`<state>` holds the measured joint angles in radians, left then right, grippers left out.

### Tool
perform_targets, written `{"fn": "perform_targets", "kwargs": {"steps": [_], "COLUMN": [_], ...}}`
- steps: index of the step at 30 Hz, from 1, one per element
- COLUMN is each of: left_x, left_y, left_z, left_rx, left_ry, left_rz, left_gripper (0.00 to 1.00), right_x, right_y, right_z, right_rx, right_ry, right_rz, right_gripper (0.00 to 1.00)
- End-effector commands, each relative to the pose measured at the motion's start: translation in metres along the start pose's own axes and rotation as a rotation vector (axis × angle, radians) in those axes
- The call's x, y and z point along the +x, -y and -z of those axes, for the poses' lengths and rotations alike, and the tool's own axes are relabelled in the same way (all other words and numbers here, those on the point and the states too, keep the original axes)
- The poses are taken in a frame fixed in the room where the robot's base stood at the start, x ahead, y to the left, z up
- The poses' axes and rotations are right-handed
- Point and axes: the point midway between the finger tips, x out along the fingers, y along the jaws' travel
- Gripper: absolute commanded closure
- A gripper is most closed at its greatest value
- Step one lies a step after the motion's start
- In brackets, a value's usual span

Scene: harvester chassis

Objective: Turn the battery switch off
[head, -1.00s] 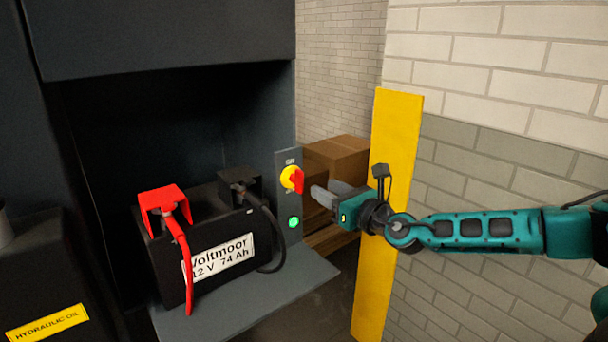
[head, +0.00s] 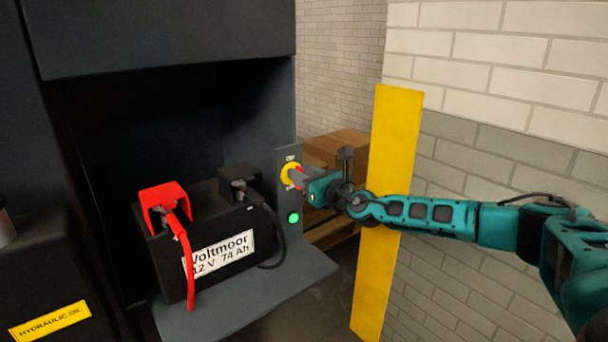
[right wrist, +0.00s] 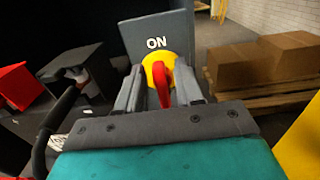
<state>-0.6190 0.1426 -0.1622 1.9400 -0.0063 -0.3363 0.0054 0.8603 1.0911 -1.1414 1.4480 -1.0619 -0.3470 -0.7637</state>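The battery switch is a red handle (right wrist: 163,84) on a yellow disc (head: 288,173), mounted on a narrow grey panel (head: 287,154). In the right wrist view the word ON stands above the disc and the handle is roughly upright. My right gripper (head: 301,179) is at the switch, its fingers on either side of the handle. In the right wrist view the gripper (right wrist: 160,92) shows gaps between the fingers and the handle, so it is open around it. My left gripper is not in view.
A green light (head: 294,218) glows below the switch. The black battery (head: 178,262) with red (head: 163,198) and black (head: 238,178) terminal covers stands left of the panel. A yellow post (head: 391,140) is close to my right arm. Cardboard boxes (head: 340,146) lie behind on a pallet.

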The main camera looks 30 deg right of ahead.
Motion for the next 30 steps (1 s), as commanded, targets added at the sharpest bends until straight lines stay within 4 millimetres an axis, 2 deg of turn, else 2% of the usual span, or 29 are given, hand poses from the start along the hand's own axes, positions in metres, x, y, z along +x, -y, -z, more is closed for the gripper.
{"fn": "perform_targets", "kwargs": {"steps": [1, 11, 30], "left_x": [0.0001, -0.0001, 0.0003], "left_y": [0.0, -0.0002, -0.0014], "left_z": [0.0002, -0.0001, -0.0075], "left_rx": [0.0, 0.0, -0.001], "left_ry": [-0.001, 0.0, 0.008], "left_rz": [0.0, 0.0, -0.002], "left_gripper": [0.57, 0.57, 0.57], "right_x": [-0.0002, -0.0004, -0.0006], "right_y": [0.0001, 0.0004, 0.0012], "right_z": [0.0001, 0.0001, 0.0016], "right_rx": [0.0, 0.0, 0.059], "right_ry": [0.0, 0.0, -0.002], "right_rz": [0.0, 0.001, 0.0], "right_gripper": [0.69, 1.0, 1.0]}}
